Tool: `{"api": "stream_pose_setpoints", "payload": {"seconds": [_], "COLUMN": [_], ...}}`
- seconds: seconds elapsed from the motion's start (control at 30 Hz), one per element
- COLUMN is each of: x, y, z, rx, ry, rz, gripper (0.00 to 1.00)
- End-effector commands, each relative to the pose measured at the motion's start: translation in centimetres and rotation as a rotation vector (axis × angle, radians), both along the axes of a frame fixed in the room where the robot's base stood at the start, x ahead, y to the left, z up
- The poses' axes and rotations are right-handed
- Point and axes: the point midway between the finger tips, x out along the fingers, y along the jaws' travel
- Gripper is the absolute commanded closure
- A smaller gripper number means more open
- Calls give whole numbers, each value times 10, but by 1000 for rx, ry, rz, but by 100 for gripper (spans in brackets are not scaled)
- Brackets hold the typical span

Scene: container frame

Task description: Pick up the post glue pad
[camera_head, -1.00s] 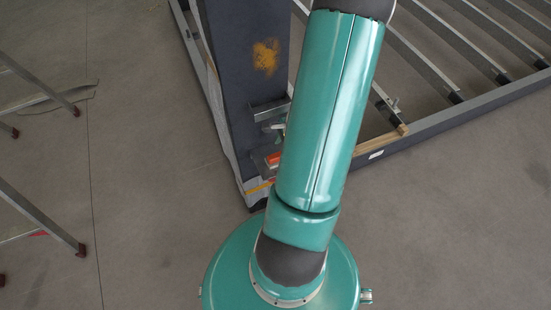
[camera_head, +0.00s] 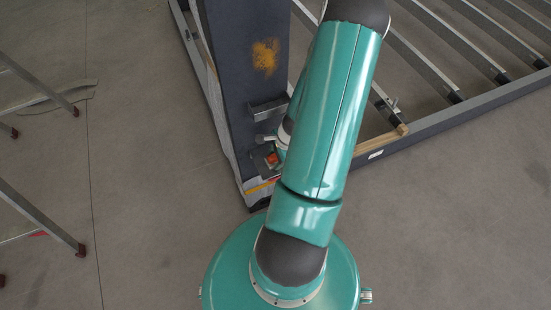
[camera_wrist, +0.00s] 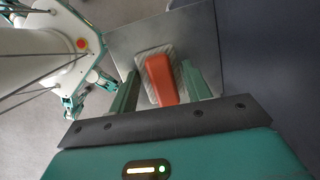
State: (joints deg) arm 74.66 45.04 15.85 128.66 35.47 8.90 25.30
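The post glue pad (camera_wrist: 165,78) shows in the wrist view as an orange-red block on a pale striped base. It lies on a grey metal plate (camera_wrist: 122,38). My gripper (camera_wrist: 159,68) is open, with one teal finger on each side of the pad; I cannot tell whether either finger touches the base. In the head view a small orange-red part of the pad (camera_head: 272,158) shows low on the dark post (camera_head: 240,75). My arm hides much of the space to its right, including most of the gripper.
A metal bracket (camera_head: 268,108) juts from the post above the pad. The container frame (camera_head: 455,117) with its metal slats lies to the right. Metal legs (camera_head: 40,213) stand at the left. The floor (camera_head: 150,200) between them and the post is clear.

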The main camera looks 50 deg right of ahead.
Motion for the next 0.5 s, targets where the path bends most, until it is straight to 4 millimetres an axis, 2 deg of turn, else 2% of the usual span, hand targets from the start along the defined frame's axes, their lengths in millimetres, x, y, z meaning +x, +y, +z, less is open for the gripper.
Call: {"api": "stream_pose_setpoints", "payload": {"seconds": [0.03, 0.1, 0.13, 0.5], "x": [0, 0, 0, 0], "y": [0, 0, 0, 0], "z": [0, 0, 0, 1], "rx": [0, 0, 0, 0], "ry": [0, 0, 0, 0], "rz": [0, 0, 0, 0], "gripper": [62, 75, 76, 77]}}
